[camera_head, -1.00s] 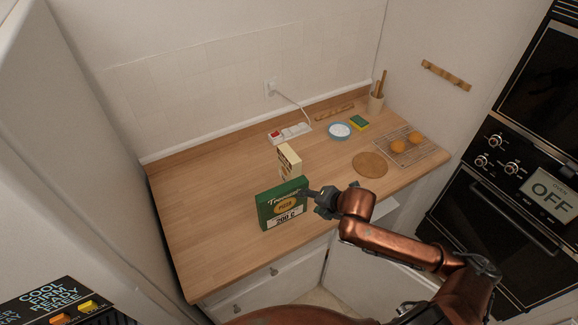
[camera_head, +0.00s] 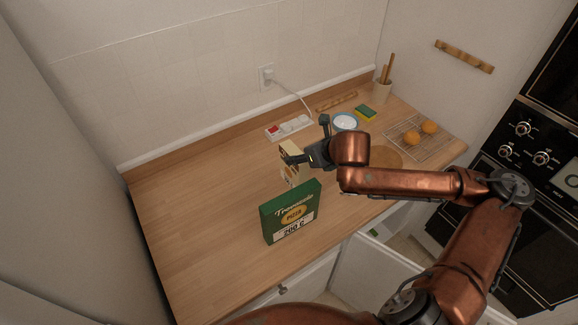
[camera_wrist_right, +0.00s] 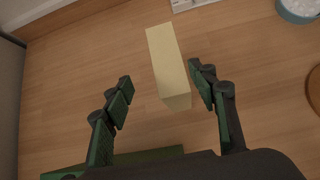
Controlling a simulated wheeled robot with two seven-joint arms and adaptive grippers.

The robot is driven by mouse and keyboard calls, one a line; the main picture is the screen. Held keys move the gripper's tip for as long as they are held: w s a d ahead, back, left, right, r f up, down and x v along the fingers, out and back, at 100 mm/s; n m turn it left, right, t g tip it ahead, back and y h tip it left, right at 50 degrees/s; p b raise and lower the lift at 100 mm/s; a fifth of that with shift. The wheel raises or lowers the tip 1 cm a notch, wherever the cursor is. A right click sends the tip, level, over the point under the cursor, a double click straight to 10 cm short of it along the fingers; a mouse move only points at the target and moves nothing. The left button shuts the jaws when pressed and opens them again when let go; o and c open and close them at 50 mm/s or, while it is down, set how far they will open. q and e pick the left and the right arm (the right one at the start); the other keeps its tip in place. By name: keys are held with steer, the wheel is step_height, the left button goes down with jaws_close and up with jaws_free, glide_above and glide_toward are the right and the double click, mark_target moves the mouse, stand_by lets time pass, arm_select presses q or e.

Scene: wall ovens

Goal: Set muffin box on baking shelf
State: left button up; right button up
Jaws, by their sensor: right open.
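In the right wrist view, the cream box (camera_wrist_right: 168,62) lies between the lines of the two open fingers (camera_wrist_right: 161,76), nearer the right-hand finger. Neither finger visibly grips it. The green box's edge (camera_wrist_right: 150,153) shows beneath the gripper. I cannot make out a baking shelf. My left gripper is out of view.
The counter (camera_head: 200,220) is clear on the left. A power strip (camera_head: 289,128), a blue-rimmed bowl (camera_head: 345,121), a sponge (camera_head: 366,113), a round board (camera_head: 386,157) and a rack (camera_head: 440,148) with orange round items are behind and right. Black wall ovens (camera_head: 540,130) stand at right.

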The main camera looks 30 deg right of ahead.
mark_target(296, 153)
steer(key=shift+w+a+f, duration=0.1)
steer(key=shift+w, duration=0.3)
steer(key=shift+w+f, duration=0.15)
steer(key=shift+w, duration=0.05)
steer(key=shift+w+d+f+b, duration=0.3)
steer(key=shift+w+f+b, duration=0.1)
steer(key=shift+w+f, duration=0.35)
steer(key=x, duration=0.4)
steer(key=shift+d+f+b, duration=0.15)
steer(key=shift+d+b, duration=0.15)
steer(key=shift+b, duration=0.1)
steer(key=shift+w, duration=0.1)
steer(key=c, duration=0.8)
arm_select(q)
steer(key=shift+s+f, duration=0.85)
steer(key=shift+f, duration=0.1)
arm_select(e)
jaws_close()
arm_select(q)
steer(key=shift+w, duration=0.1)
